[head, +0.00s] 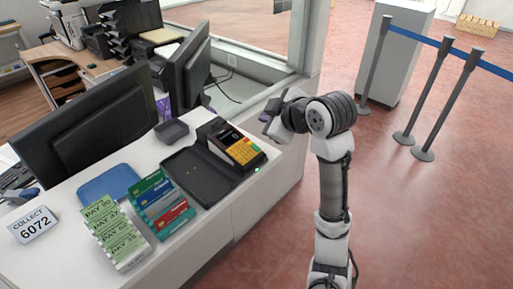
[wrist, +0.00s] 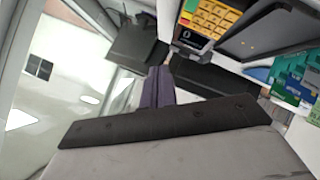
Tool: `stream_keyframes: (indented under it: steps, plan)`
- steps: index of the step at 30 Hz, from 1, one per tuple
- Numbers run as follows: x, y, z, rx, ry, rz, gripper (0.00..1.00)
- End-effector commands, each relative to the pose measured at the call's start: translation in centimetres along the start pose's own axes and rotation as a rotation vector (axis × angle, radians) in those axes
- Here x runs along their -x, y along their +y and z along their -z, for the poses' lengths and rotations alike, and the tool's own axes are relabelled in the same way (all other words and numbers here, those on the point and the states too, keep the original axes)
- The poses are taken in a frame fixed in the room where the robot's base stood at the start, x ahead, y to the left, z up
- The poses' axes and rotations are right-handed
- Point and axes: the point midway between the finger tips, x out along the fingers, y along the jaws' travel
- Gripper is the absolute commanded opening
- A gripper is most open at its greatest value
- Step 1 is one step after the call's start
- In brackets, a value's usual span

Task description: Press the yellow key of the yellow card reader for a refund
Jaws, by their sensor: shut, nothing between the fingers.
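The card reader (head: 242,149) stands on the white counter near its right end. It has a dark screen and a block of yellow keys, and it also shows at the top of the wrist view (wrist: 212,17). One green key shows there at its edge; I cannot tell single yellow keys apart by their marks. My gripper (head: 265,117) is shut and empty, to the right of and above the reader, apart from it. Its purplish fingertips show in the wrist view (wrist: 158,88), below and left of the keys.
A black tray (head: 188,180) lies left of the reader. Coloured cards (head: 160,200), green PAY slips (head: 112,232) and a COLLECT 6072 sign (head: 33,224) are farther left. Monitors (head: 95,125) stand behind. Belt posts (head: 440,105) stand on the open floor at right.

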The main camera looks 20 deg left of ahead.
Motion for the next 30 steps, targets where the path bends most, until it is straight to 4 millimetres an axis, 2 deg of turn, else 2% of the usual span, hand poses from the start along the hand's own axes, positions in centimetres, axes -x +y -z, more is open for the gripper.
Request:
stream_keyframes:
  steps: [18,30]
  plan:
    - [-5.4,-4.0,-4.0,-0.001,0.001,0.000,0.00]
    - [-5.8,-4.2,-4.2,0.000,0.000,0.000,0.00]
